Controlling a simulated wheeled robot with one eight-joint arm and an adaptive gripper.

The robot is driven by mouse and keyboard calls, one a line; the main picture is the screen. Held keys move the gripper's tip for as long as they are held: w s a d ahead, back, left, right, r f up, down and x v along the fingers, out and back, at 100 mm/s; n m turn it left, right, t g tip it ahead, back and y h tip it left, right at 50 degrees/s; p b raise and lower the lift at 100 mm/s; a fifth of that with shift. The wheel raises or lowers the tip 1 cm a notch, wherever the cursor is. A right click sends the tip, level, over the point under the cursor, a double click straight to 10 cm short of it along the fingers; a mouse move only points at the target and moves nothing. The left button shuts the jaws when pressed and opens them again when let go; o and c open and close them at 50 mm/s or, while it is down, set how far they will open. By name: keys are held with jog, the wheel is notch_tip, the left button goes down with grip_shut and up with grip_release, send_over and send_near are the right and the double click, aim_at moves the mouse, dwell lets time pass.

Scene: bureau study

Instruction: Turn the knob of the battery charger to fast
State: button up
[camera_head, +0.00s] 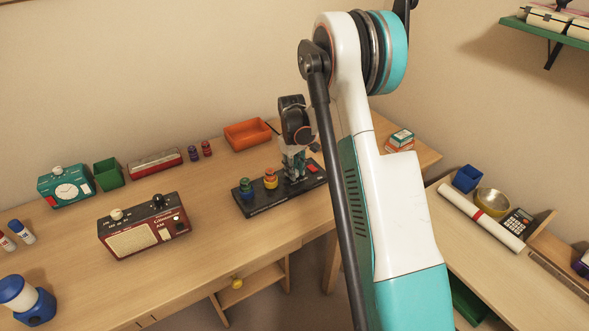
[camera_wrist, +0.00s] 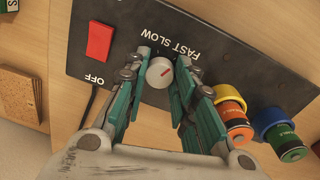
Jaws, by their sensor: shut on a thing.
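The battery charger (camera_head: 262,209) is a black panel on the wooden desk in the head view. In the wrist view its panel (camera_wrist: 225,45) bears the words FAST and SLOW, upside down, beside a round pale knob (camera_wrist: 159,73). The knob's red mark slants to the upper right, toward the FAST lettering. My gripper (camera_wrist: 161,74) has its teal fingers on both sides of the knob, shut on it. In the head view my gripper (camera_head: 294,170) points down at the charger and hides the knob. A red switch (camera_wrist: 99,41) sits left of the knob, near the word OFF.
Two upright batteries, orange (camera_wrist: 235,127) and green (camera_wrist: 288,144), stand in the charger close to my right finger. A red radio (camera_head: 145,227) stands left of the charger. An orange tray (camera_head: 248,133) lies behind. Bare desk lies between radio and charger.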

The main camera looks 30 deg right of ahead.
jog(key=shift+m, duration=0.7)
jog(key=o, duration=1.1)
jog(key=shift+r, duration=0.1)
jog(key=r, duration=1.1)
jog(key=shift+a+r, duration=0.25)
jog(key=shift+r, duration=0.15)
